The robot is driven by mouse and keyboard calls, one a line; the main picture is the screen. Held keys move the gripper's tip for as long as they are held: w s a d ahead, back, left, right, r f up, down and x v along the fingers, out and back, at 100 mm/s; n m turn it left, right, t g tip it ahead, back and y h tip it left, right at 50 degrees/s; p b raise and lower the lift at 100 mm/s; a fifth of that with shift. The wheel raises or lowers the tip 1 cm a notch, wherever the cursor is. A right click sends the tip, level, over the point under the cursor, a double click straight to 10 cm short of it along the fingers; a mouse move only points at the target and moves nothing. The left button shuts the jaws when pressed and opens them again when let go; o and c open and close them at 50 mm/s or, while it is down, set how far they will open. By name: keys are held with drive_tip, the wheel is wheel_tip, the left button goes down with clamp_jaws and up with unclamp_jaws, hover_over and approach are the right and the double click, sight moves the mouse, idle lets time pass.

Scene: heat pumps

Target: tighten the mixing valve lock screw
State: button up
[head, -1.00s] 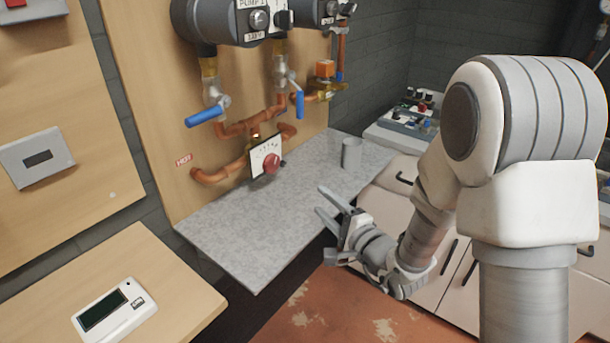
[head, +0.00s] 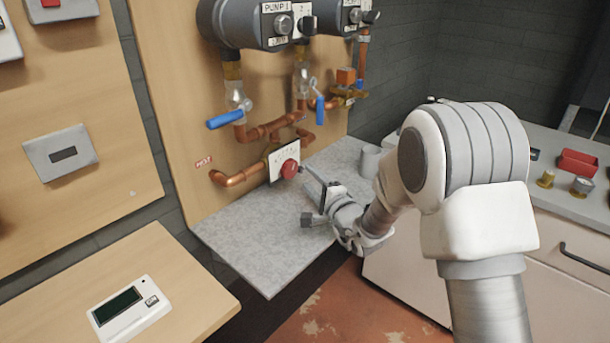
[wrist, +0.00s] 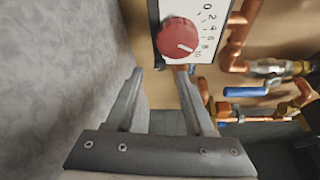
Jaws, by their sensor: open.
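The mixing valve's white scale plate (head: 284,162) with its round red knob (head: 290,168) sits on the copper pipework above the grey shelf. In the wrist view the red knob (wrist: 178,38) and its numbered scale (wrist: 209,40) are at the top, just beyond the fingertips. My gripper (head: 309,180) is close to the right of the knob, over the shelf. In the wrist view my gripper (wrist: 160,73) is open with nothing between its fingers. I cannot clearly make out the lock screw; the right fingertip is near the knob's lower edge.
Blue-handled valves (head: 226,119) and the pumps (head: 262,24) are above the mixing valve. A grey mug (head: 371,161) stands on the shelf (head: 255,244) behind my arm. A white handheld device (head: 130,308) lies on the wooden table at lower left.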

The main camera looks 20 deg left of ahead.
sight(302, 171)
drive_tip(key=shift+x, duration=1.8)
clamp_jaws()
